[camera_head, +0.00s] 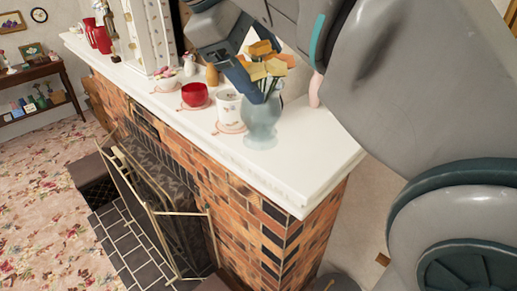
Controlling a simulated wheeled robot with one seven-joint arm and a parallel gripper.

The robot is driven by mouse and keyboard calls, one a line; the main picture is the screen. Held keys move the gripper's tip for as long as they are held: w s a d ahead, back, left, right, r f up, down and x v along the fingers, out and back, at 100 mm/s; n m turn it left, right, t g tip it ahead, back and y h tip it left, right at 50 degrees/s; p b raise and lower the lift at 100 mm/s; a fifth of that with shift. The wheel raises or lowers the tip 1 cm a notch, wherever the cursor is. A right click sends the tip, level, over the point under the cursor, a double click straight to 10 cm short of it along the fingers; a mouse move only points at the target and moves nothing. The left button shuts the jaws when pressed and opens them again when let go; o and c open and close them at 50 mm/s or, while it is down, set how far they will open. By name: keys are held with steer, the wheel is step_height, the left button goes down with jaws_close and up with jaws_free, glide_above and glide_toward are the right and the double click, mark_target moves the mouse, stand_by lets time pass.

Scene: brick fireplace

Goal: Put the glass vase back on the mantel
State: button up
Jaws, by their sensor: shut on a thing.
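The glass vase (261,124) is pale blue-grey and see-through, with orange and yellow flowers (266,68) in it. It is upright over the near part of the white mantel (310,150). Its base appears at the mantel's top surface, but I cannot tell whether it touches or hovers just above. My gripper (260,97) comes down from above and behind and is shut on the vase near its neck. The flowers and vase hide much of the fingers.
A white cup (229,106) stands close to the left of the vase, with a red bowl (195,95) beyond it. Small figurines and red vases (101,37) stand farther along. The mantel's near-right end is clear. A brass fire screen (150,205) stands below.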

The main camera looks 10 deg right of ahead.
steer(key=shift+w+f, duration=0.1)
steer(key=w+d+f+p, duration=0.2)
steer(key=w+d+f, duration=0.5)
steer(key=f, duration=0.3)
steer(key=shift+w+d+f+p, duration=0.2)
steer(key=shift+w+f+p, duration=0.2)
steer(key=shift+w, duration=0.25)
steer(key=o, duration=1.2)
